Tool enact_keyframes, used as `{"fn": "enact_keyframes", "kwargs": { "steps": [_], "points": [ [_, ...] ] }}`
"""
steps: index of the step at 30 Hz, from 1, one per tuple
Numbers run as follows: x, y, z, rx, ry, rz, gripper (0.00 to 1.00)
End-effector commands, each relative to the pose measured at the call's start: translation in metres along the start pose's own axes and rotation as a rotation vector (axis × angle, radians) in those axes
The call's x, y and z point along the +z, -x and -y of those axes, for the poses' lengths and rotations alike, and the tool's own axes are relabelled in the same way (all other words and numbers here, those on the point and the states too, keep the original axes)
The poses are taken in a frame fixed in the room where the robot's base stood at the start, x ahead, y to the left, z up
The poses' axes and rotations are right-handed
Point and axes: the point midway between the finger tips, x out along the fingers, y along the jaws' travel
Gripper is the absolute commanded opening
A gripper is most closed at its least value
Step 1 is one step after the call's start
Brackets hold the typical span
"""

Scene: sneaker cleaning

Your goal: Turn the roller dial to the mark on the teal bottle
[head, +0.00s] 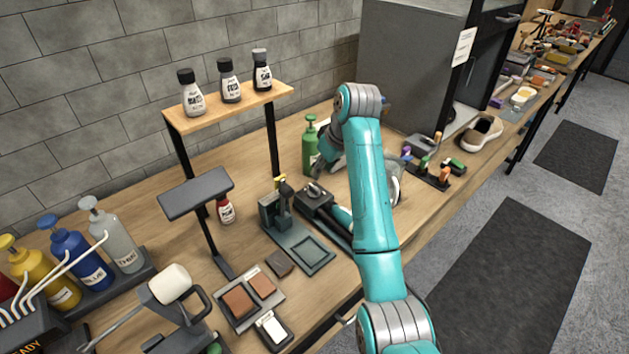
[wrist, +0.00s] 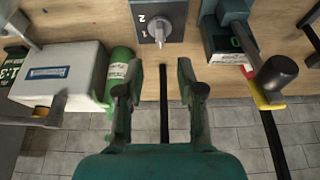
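The dial (wrist: 158,28) is a grey knob on a dark plate in the wrist view, with a 2 and a 1 along the plate's left side. Its light tip appears to point down in the picture; I cannot tell which mark it meets. In the head view it seems to be the knob (head: 314,189) on a dark box. My gripper (wrist: 160,91) is open and empty, its fingers apart from the dial. It also shows in the head view (head: 326,158), partly behind my arm. A green pump bottle (head: 310,142), also in the wrist view (wrist: 121,70), has a label too small to read.
A wooden shelf (head: 230,105) holds three small bottles. Yellow, blue (head: 78,255) and whitish pump bottles stand at the left. A dark green stand (head: 300,245) is beside the dial box. A pale box (wrist: 60,72) lies left of the green bottle in the wrist view.

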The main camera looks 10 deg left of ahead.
Motion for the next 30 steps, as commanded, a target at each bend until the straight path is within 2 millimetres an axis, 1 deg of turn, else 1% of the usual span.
{"fn": "enact_keyframes", "kwargs": {
  "steps": [1, 9, 15, 20, 28, 29, 30],
  "points": [
    [0.001, -0.01, 0.001, -0.003, -0.001, 0.004, 0.38],
    [0.001, -0.057, 0.0, -0.001, 0.0, 0.003, 0.38],
    [0.0, -0.08, 0.0, 0.0, 0.001, 0.001, 0.38],
    [0.001, -0.088, 0.0, 0.0, 0.0, 0.001, 0.38],
    [0.001, -0.089, 0.0, 0.0, 0.0, 0.0, 0.38],
    [0.001, -0.089, 0.0, 0.0, 0.0, 0.0, 0.3],
    [0.001, -0.089, 0.0, 0.0, 0.0, 0.0, 0.2]
  ]
}}
